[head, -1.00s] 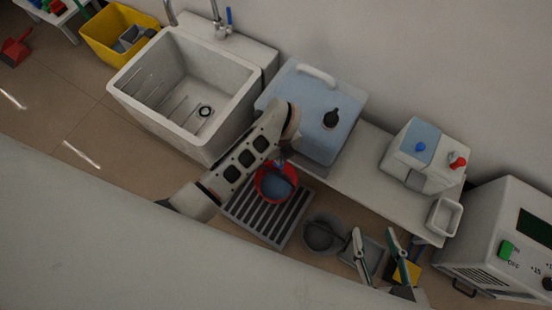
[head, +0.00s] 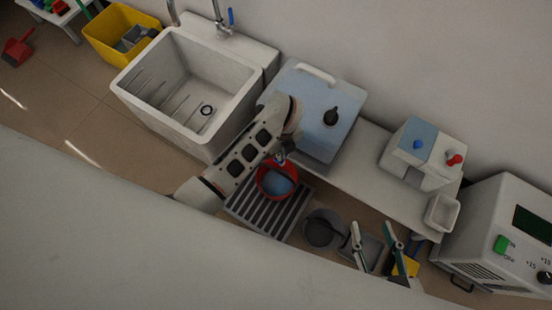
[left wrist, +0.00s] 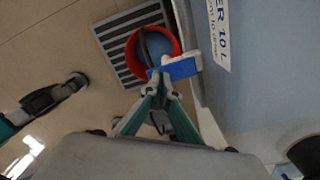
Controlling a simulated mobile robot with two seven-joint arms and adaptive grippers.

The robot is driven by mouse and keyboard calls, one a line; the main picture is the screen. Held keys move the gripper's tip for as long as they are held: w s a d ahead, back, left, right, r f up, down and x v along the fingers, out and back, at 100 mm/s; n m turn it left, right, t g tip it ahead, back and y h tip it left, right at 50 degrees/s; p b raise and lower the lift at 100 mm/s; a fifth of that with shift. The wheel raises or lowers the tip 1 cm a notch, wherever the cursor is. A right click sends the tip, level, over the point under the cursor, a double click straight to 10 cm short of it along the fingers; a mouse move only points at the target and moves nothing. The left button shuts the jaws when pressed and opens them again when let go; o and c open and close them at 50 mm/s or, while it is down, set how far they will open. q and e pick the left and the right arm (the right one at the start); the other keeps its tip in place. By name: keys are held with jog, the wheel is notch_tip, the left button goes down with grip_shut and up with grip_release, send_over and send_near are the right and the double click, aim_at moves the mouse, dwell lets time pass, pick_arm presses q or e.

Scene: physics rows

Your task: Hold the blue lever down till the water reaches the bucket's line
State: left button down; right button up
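The red bucket (head: 262,193) stands on a slatted grey drain grate (head: 247,208) below the blue water container (head: 308,92), with blue water inside. It also shows in the left wrist view (left wrist: 176,46), where a dark strip crosses its opening. I cannot make out the bucket's line. The blue lever (left wrist: 180,69) sits by a white spout over the bucket's edge. My left gripper (left wrist: 161,91) has its fingertips close together at the lever's near edge, seemingly touching it, not around it. My right gripper (head: 373,238) is open and empty at the lower right.
A white sink (head: 185,90) stands left of the container. A grey bucket (head: 323,230) is on the floor right of the grate.

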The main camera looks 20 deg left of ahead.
pick_arm(q)
jog(key=r+p, duration=0.1)
jog(key=r, duration=0.1)
jog(key=r+p, duration=0.2)
jog(key=r, duration=0.1)
jog(key=shift+w+r, duration=0.2)
jog(key=shift+r, duration=0.05)
jog(key=shift+s+r, duration=0.15)
jog(key=shift+r, duration=0.15)
jog(key=shift+f, duration=0.1)
pick_arm(e)
jog(key=w+r+t, duration=0.1)
jog(key=w+r, duration=0.2)
jog(key=r, duration=0.3)
jog(key=shift+r, duration=0.35)
jog(key=shift+w, duration=0.1)
